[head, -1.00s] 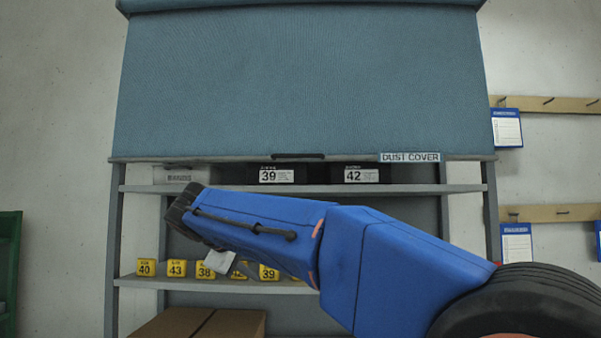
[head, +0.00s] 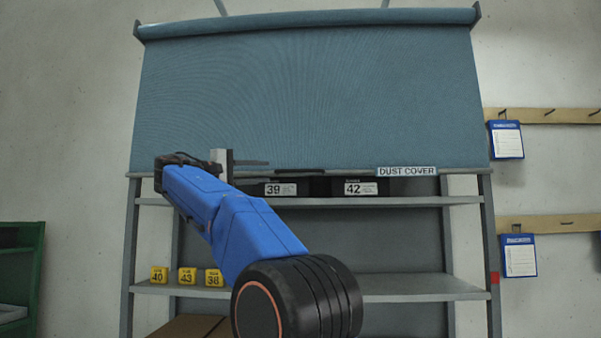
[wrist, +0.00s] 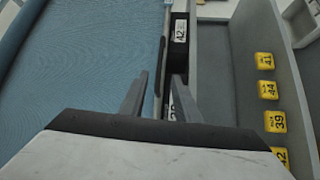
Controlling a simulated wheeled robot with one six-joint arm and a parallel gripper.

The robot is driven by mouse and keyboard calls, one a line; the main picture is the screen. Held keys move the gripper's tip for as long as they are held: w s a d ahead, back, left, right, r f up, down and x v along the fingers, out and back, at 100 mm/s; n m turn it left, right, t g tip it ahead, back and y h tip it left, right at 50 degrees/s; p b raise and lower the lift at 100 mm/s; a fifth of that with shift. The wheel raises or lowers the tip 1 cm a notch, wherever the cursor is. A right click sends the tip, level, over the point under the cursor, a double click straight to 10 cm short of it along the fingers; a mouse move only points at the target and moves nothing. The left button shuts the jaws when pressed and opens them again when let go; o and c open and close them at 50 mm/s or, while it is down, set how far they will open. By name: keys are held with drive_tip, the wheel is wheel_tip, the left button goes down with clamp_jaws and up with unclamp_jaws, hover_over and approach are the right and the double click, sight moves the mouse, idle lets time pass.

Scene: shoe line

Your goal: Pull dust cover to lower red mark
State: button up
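The blue dust cover (head: 310,95) hangs from its roller over the top of the rack. Its bottom bar (head: 455,171), labelled DUST COVER, is level just above the upper shelf. A dark handle (wrist: 159,66) is on the bar; my gripper partly hides it in the head view. A red mark (head: 494,277) shows low on the right post. My gripper (head: 245,160) is at the cover's lower edge, left of the bar's middle. In the wrist view my gripper (wrist: 158,88) is open, with the bar and handle running between its fingers. I cannot tell whether they touch.
Black shoe boxes (head: 360,187) stand on the upper shelf close behind the bar. Yellow size tags (head: 187,276) line the lower shelf (head: 420,287). A cardboard box (head: 190,327) is below. A green rack (head: 20,270) stands left; peg rails with blue cards (head: 520,260) are right.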

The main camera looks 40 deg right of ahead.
sight(298, 171)
drive_tip(key=d, duration=0.5)
drive_tip(key=s+d+r, duration=0.1)
drive_tip(key=d, duration=0.4)
drive_tip(key=d+r, duration=0.1)
drive_tip(key=d, duration=0.5)
drive_tip(key=shift+s, duration=0.2)
clamp_jaws()
